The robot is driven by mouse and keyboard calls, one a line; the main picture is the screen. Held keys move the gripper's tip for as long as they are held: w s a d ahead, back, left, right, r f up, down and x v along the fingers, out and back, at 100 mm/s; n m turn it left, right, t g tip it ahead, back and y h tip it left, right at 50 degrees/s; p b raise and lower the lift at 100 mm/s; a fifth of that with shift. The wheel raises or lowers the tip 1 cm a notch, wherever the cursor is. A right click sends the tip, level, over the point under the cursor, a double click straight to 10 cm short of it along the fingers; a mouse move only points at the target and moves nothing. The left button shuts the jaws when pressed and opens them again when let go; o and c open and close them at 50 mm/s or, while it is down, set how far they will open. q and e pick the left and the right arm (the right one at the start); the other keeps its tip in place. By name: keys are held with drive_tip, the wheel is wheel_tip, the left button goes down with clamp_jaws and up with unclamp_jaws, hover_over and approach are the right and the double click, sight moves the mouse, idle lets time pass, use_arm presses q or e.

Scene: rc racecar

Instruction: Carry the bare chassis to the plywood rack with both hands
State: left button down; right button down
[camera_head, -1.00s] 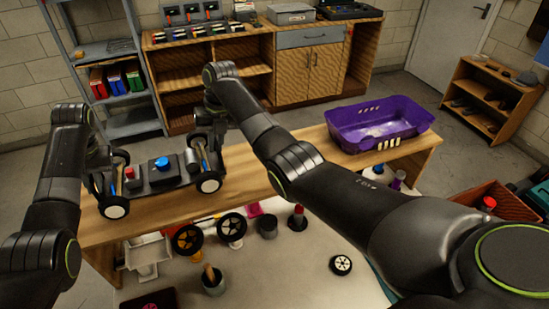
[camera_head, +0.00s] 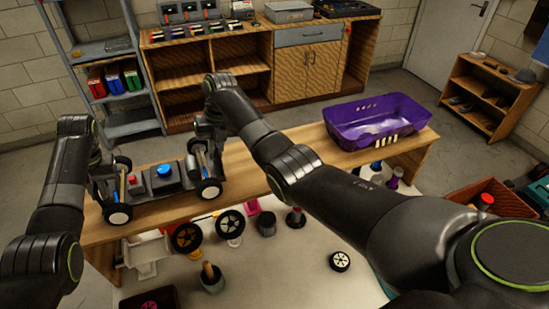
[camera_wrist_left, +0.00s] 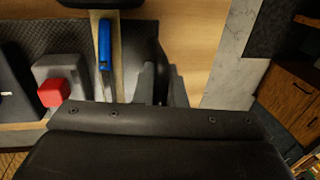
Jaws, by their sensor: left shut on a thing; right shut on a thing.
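The bare chassis (camera_head: 145,190) is a long dark frame with wheels at both ends, a blue-topped box and a red-topped part on it. It is level over the left part of the wooden bench; I cannot tell whether its wheels touch. My left gripper (camera_head: 106,174) is shut on its left end. In the left wrist view, its dark fingers (camera_wrist_left: 160,84) are beside the chassis deck (camera_wrist_left: 62,38), near a blue shock. My right gripper (camera_head: 204,142) is shut on its right end, fingertips mostly hidden. I cannot tell which wooden shelving is the plywood rack.
The bench (camera_head: 262,172) has free room between the chassis and a purple body shell (camera_head: 350,135). Loose wheels and pots are on the pale surface below (camera_head: 290,265). A wooden cabinet (camera_head: 310,68) and grey shelf (camera_head: 132,121) stand behind; a small wooden shelf (camera_head: 462,80) stands right.

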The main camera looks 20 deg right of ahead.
use_arm(q)
drive_tip(key=shift+w+a+f, duration=0.1)
drive_tip(key=shift+f, duration=0.3)
use_arm(e)
drive_tip(key=shift+w+f, duration=0.1)
drive_tip(key=shift+f, duration=0.3)
use_arm(q)
drive_tip(key=c, duration=1.8)
unclamp_jaws()
drive_tip(key=shift+f, duration=0.1)
use_arm(e)
drive_tip(key=c, duration=1.8)
unclamp_jaws()
drive_tip(key=shift+f, duration=0.1)
use_arm(q)
drive_tip(key=o, duration=0.3)
drive_tip(key=shift+s, duration=0.2)
use_arm(e)
drive_tip(key=o, duration=0.3)
drive_tip(key=shift+s, duration=0.2)
use_arm(q)
drive_tip(key=shift+w, duration=0.1)
use_arm(e)
drive_tip(key=shift+w, duration=0.1)
